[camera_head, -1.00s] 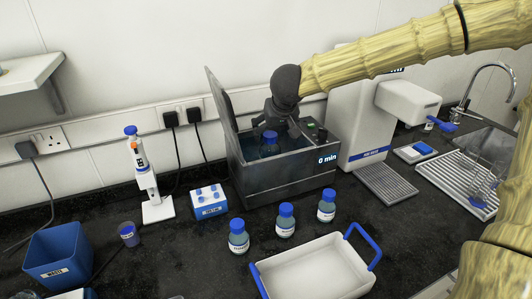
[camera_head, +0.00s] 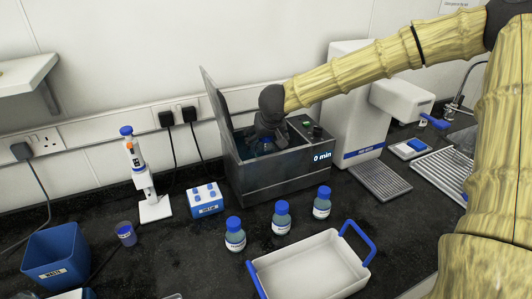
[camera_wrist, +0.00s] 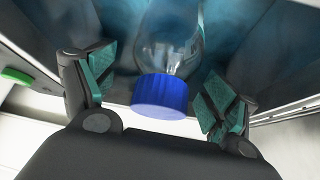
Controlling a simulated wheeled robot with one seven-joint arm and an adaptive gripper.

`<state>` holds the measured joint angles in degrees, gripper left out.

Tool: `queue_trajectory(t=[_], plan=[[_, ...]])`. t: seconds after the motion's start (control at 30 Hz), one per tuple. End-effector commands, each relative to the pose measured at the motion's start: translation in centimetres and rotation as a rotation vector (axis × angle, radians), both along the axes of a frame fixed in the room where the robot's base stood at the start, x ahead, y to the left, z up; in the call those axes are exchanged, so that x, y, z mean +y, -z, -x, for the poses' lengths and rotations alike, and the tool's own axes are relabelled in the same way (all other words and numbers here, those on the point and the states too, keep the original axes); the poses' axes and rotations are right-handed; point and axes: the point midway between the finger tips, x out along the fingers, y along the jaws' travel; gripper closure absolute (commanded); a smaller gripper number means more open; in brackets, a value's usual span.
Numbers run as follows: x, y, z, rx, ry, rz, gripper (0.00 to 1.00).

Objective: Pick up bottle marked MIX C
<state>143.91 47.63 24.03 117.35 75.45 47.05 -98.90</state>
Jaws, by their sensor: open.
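A clear bottle with a blue cap stands in the open metal water bath (camera_head: 285,178). The wrist view shows its cap (camera_wrist: 160,96) large and its glass body (camera_wrist: 170,40) behind, in blue water. Part of a mark shows on the glass, but I cannot read it. My gripper (camera_head: 265,140) reaches down into the bath at this bottle and hides part of it in the head view. In the wrist view my gripper (camera_wrist: 155,92) is open, with one finger on each side of the cap and a gap on both sides.
Three blue-capped bottles (camera_head: 235,236) (camera_head: 281,219) (camera_head: 322,204) stand on the bench, their labels too small to read. A white tray with blue handles (camera_head: 310,265) lies in front. The bath's raised lid (camera_head: 213,105) stands at its left. A pipette stand (camera_head: 140,170) is further left.

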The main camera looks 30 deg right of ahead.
Motion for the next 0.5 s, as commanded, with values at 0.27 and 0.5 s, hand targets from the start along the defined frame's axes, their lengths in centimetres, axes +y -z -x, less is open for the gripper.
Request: queue_trajectory(t=[0.27,0.5], plan=[[-0.2,1.5,-0.9,0.0,-0.001,-0.001,0.14],[-0.3,1.6,-1.0,0.0,-0.001,-0.001,0.14]])
